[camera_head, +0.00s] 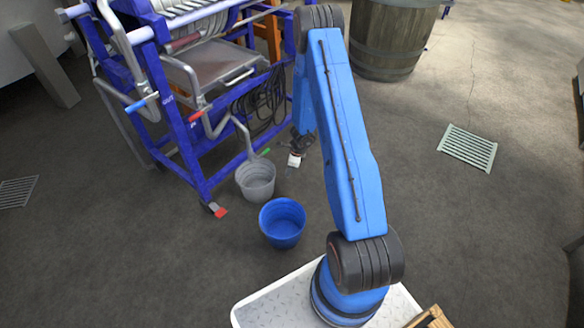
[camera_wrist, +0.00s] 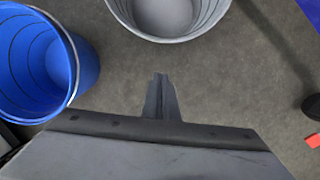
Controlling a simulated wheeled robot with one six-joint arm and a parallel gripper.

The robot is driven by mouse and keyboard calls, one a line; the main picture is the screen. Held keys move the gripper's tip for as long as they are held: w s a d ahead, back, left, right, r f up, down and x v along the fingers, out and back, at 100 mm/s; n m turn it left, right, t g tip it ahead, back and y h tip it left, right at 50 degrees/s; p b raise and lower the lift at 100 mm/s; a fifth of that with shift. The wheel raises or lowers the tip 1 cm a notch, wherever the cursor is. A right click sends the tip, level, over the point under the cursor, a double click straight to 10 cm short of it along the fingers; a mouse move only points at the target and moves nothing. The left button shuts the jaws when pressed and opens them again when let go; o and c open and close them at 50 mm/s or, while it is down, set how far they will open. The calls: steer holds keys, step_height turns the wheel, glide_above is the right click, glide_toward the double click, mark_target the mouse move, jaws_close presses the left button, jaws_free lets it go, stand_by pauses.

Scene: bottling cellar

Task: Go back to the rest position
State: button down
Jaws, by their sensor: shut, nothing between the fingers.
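My arm reaches up and out over the floor from my base, and my gripper (camera_head: 294,160) hangs at its far end, just right of the grey bucket. In the wrist view my gripper (camera_wrist: 160,82) shows its fingers together, with nothing between them. The gripper is apart from the two buckets. Part of the wrist is hidden behind my blue arm link in the head view.
A grey bucket (camera_head: 256,182) and a blue bucket (camera_head: 282,228) stand on the floor left of my arm. A blue-framed machine (camera_head: 180,130) stands behind them. A wooden barrel (camera_head: 390,42) is at the back. The floor right of my arm is mostly clear, with a drain grate (camera_head: 467,148).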

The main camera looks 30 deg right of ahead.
steer(key=a+r+n+t, duration=0.1)
steer(key=a+r+n, duration=0.2)
steer(key=r, duration=0.8)
steer(key=a+r+n, duration=0.2)
steer(key=r+n, duration=0.1)
steer(key=r, duration=0.8)
steer(key=s+a+r+n+y, duration=0.1)
steer(key=s+a+r+n, duration=0.2)
steer(key=r, duration=0.6)
steer(key=s+a+r+n, duration=0.3)
steer(key=a+r, duration=0.1)
steer(key=r, duration=0.5)
steer(key=s+a+r+n+t, duration=0.1)
steer(key=s+a+r+n, duration=0.15)
steer(key=s+r, duration=0.4)
steer(key=s+a+r+n, duration=0.2)
steer(key=s+r+n, duration=0.2)
steer(key=s+r, duration=0.25)
steer(key=s+d+r+n+h, duration=0.1)
steer(key=s+r+n, duration=0.1)
steer(key=s, duration=0.8)
steer(key=s+d+r+n+t+h, duration=0.1)
steer(key=s+r+n+h, duration=0.1)
steer(key=s+n, duration=0.3)
steer(key=s+r, duration=0.1)
steer(key=s, duration=0.3)
steer(key=shift+s, duration=0.4)
